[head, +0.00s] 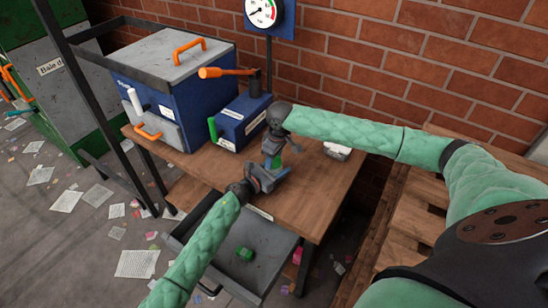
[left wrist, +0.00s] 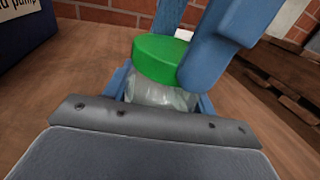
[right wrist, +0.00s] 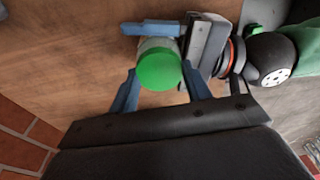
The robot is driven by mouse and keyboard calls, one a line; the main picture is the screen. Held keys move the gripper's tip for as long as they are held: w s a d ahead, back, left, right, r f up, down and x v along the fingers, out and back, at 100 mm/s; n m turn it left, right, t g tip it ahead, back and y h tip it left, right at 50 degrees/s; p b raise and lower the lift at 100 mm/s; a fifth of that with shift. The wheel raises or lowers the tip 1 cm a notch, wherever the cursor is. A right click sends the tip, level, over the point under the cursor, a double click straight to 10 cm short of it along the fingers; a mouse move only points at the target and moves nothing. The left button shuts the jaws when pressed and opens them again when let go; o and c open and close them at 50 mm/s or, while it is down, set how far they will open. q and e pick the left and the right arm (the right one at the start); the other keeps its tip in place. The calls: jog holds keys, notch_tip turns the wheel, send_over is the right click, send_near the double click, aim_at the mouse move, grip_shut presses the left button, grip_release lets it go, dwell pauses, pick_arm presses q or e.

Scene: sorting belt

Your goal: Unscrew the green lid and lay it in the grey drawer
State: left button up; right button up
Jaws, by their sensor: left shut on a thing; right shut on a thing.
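A clear jar (left wrist: 160,95) with a green lid (left wrist: 165,58) stands upright above the wooden table top; the lid sits on its mouth. My left gripper (head: 268,174) is shut on the jar's body from the side. My right gripper (head: 272,152) comes from above, its blue fingers on both sides of the lid; the right wrist view shows the lid (right wrist: 160,70) between them. In the head view the grippers hide most of the jar. The grey drawer (head: 272,268) is pulled open below the table's front edge, with a small green piece (head: 243,254) inside.
A blue machine (head: 205,85) with orange handles and a smaller blue pump box (head: 240,120) stand left of the jar. A white item (head: 337,151) lies to the right. A brick wall (head: 400,60) is behind. Papers litter the floor. My left forearm passes over the drawer's left side.

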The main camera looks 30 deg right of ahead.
jog(key=shift+a, duration=0.25)
jog(key=o, duration=1.1)
jog(key=shift+o, duration=0.8)
jog(key=shift+d, duration=0.15)
jog(key=shift+r, duration=0.1)
